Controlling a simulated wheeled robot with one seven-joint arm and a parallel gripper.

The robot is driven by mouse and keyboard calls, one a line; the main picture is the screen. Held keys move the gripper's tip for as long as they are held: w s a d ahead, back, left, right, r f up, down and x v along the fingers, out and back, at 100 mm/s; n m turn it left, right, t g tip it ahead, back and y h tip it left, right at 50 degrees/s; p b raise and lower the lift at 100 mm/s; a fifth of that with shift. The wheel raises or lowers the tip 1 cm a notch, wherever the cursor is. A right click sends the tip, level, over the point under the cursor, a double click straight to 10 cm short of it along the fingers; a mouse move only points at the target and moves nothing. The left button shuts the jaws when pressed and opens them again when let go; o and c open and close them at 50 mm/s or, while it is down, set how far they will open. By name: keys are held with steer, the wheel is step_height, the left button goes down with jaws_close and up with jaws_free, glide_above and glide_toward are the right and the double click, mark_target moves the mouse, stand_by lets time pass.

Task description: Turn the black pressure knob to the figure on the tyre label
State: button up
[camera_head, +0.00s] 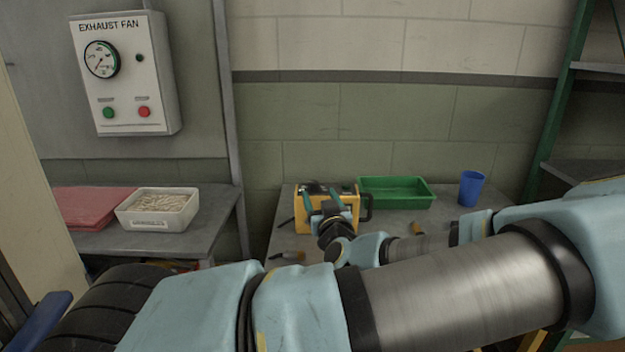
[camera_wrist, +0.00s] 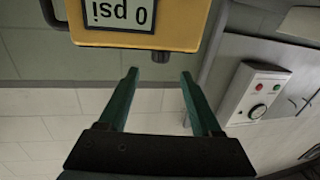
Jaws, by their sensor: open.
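A yellow inflator box (camera_head: 347,199) stands on the grey bench, partly hidden behind my gripper (camera_head: 320,193). In the wrist view the box (camera_wrist: 195,25) appears upside down, and its display (camera_wrist: 118,12) reads 0 psi. A small black knob (camera_wrist: 160,57) sticks out from the box's edge, close to the gap between the fingertips. My gripper (camera_wrist: 159,73) is open with two green fingers, and nothing is seen held. I cannot tell whether a finger touches the knob. No tyre label is readable in either view.
A green tray (camera_head: 397,193) and a blue cup (camera_head: 472,188) stand right of the box. A white bin (camera_head: 157,210) and red folded cloth (camera_head: 90,207) lie on the left bench. An exhaust fan panel (camera_head: 122,75) hangs above. A black tyre (camera_head: 100,305) is at lower left.

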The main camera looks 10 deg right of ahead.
mark_target(314, 185)
steer(key=w+p, duration=0.2)
steer(key=w, duration=0.6)
steer(key=shift+w+p, duration=0.15)
steer(key=shift+p, duration=0.15)
jaws_close()
